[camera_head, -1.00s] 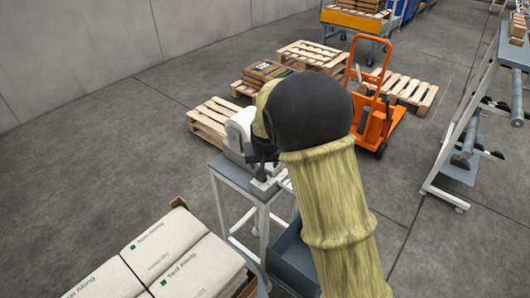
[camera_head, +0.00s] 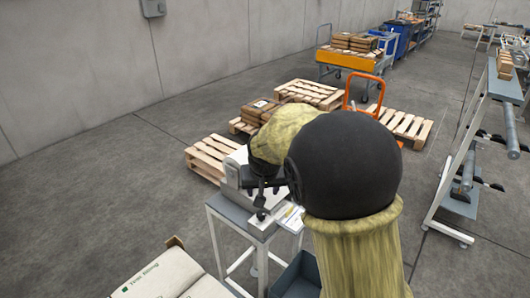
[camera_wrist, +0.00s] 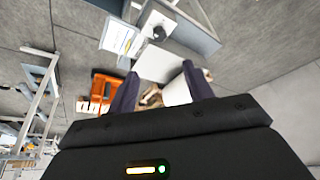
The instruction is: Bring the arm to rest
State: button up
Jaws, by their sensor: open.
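My arm, in a yellow cover with a black joint, fills the lower right middle of the head view. It bends at the black joint and reaches left over a small grey-topped stand (camera_head: 237,217). My gripper (camera_wrist: 161,84) shows in the wrist view with its two dark fingers apart and nothing held between them. In the head view the dark gripper parts hang beside a white device on the stand, partly hidden by the arm. I cannot tell whether they touch it.
White printed bags (camera_head: 165,280) lie at the bottom left. Wooden pallets (camera_head: 208,158), an orange pallet truck (camera_head: 366,82) and an orange-sided cart (camera_head: 345,61) stand behind. A grey rack (camera_head: 468,150) is at the right. The floor at left is clear.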

jog(key=s+d+f+g, duration=0.1)
jog(key=s+d+f, duration=0.1)
jog(key=s+d, duration=0.6)
jog(key=s+d+f+m+g, duration=0.1)
jog(key=s+d+f, duration=0.2)
jog(key=s+d, duration=0.6)
jog(key=s, duration=0.3)
jog(key=shift+s+f+h, duration=0.25)
jog(key=shift+f+h, duration=0.05)
jog(key=shift+s+a, duration=0.1)
